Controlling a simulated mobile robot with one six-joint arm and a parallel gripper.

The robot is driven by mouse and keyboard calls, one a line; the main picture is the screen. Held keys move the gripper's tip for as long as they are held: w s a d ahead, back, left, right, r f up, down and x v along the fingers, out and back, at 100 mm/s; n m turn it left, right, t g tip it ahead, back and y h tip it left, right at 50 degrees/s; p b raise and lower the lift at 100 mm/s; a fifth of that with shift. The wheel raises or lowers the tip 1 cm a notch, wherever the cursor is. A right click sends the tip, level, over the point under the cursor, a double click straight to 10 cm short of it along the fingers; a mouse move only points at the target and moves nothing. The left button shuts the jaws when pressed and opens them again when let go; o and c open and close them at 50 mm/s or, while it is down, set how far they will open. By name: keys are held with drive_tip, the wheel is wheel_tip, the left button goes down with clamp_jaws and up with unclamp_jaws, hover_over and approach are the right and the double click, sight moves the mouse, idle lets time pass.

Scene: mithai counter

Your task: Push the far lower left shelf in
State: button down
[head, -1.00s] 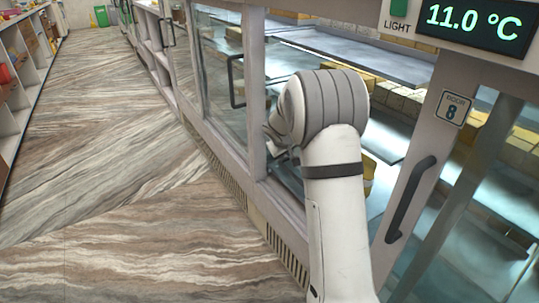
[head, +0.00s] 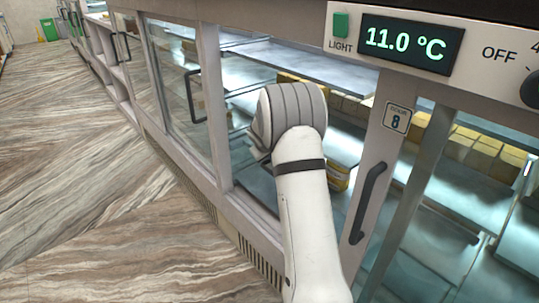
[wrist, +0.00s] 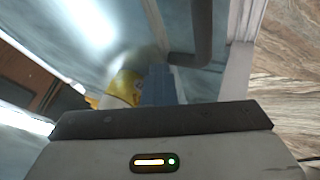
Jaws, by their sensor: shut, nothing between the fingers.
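Glass-fronted display case shelves show in the head view. A pale upper shelf (head: 290,62) runs across the top of the opening beside door 8. A lower shelf (head: 343,146) sits below it, and a lower-left surface (head: 258,186) shows partly behind my arm. I cannot tell how far any shelf sticks out. My arm reaches into the opening, and its end is hidden behind the arm's rounded joint. My gripper (wrist: 160,122) shows in the wrist view as a dark bar above a grey body, shut and empty. Contact with a shelf cannot be made out.
A black door handle (head: 369,203) stands right of my arm on the door 8 frame, and another handle (head: 194,96) is to the left. A yellow box (head: 338,178) lies just right of my arm. The marbled floor (head: 95,190) at left is clear.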

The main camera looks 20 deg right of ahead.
drive_tip(key=shift+s+f, duration=0.15)
drive_tip(key=shift+f, duration=0.05)
drive_tip(key=s+a+f+n+h+p, duration=0.1)
drive_tip(key=s+a+n+h+p, duration=0.25)
drive_tip(key=s+n+p, duration=0.55)
drive_tip(key=s+a+f+n+g+h+p, duration=0.1)
drive_tip(key=s+a+n+h+p, duration=0.3)
drive_tip(key=s+p, duration=0.55)
drive_tip(key=s+a+f+n+h+p, duration=0.1)
drive_tip(key=s+a+n+h+p, duration=0.35)
drive_tip(key=p, duration=0.85)
drive_tip(key=w+d+n+h+p, duration=0.1)
drive_tip(key=w+d+p, duration=0.2)
drive_tip(key=d, duration=1.2)
drive_tip(key=shift+w+d+n, duration=0.15)
drive_tip(key=shift+d+n, duration=0.1)
drive_tip(key=shift+n, duration=0.1)
